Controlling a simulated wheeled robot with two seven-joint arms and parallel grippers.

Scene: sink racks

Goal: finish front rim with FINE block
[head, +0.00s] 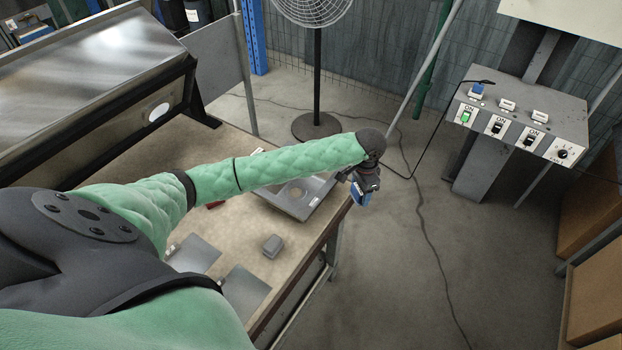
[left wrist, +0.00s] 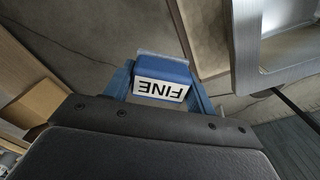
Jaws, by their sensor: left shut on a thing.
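My left gripper (head: 364,186) reaches across the table at the end of the green-sleeved arm, and is shut on a blue block (left wrist: 163,70). The block's white face reads FINE, upside down in the left wrist view. The block hangs beside the table's right edge, over the floor, and touches nothing but the fingers. The grey metal sink (head: 294,200) lies on the table just left of the gripper; my forearm hides part of it. A corner of the sink also shows at the upper right of the left wrist view (left wrist: 245,50). My right gripper is not in view.
A small grey block (head: 272,246) and flat metal sheets (head: 243,292) lie on the table (head: 300,250). A switch panel (head: 522,117) stands at the right, with a cable trailing from it. A fan (head: 316,75) stands behind. The floor right of the table is mostly open.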

